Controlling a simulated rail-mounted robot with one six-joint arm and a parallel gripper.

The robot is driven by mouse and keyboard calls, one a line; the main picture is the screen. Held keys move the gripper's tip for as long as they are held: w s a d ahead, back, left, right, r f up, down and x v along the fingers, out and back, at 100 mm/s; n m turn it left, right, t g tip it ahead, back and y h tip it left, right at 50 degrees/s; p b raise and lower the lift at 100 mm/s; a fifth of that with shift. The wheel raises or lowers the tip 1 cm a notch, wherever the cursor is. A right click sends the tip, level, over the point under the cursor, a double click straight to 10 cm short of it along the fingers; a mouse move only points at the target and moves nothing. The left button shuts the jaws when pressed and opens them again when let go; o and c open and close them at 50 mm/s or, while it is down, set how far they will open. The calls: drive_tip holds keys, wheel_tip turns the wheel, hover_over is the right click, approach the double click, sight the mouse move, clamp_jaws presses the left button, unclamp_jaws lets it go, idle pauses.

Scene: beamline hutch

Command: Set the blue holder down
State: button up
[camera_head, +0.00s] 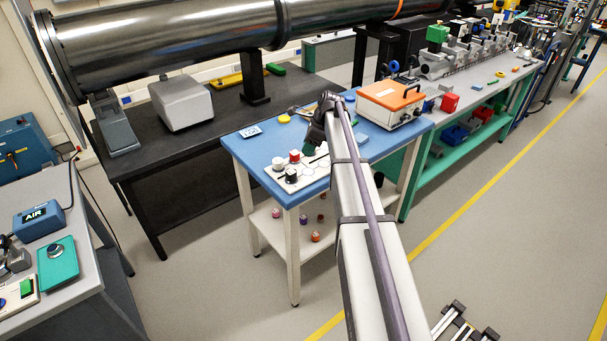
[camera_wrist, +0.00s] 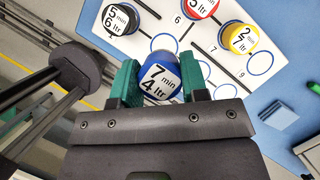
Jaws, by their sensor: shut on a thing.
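The blue holder (camera_wrist: 162,84), its white top marked "7 min 4 ltr", stands between the two green fingers of my gripper (camera_wrist: 158,72) in the wrist view. The fingers are shut on its sides. Below it is the white board (camera_wrist: 172,26) with numbered ring outlines and dark slots. I cannot tell whether the holder touches the board. Black (camera_wrist: 122,18), red (camera_wrist: 200,6) and yellow (camera_wrist: 243,38) holders stand on the board. In the head view the board (camera_head: 312,180) lies at the table's near corner, and my arm hides the blue holder.
A blue block (camera_wrist: 279,113) lies beside the board. A large metal tube (camera_head: 170,45) runs above the black bench behind.

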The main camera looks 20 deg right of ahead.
sight(304, 172)
wheel_tip(304, 172, down, 8)
drive_tip(key=b, duration=0.6)
drive_tip(key=shift+a+f+b, duration=0.1)
drive_tip(key=shift+f+b, duration=0.1)
drive_tip(key=shift+b, duration=0.1)
drive_tip(key=shift+r, duration=0.25)
drive_tip(key=shift+f, duration=0.2)
drive_tip(key=o, duration=0.9)
drive_tip(key=shift+o, duration=0.2)
drive_tip(key=p+v, duration=1.2)
drive_tip(key=v, duration=0.1)
drive_tip(key=s+a+f+n+g+h, duration=0.1)
drive_tip(key=s+a+n+h, duration=0.3)
drive_tip(key=s+a+n, duration=2)
drive_tip(key=s+a+g, duration=0.1)
drive_tip(key=s+a, duration=0.1)
drive_tip(key=s, duration=0.3)
drive_tip(key=shift+s+a+f, duration=0.25)
drive_tip(key=shift+a+f, duration=0.1)
drive_tip(key=shift+a, duration=0.05)
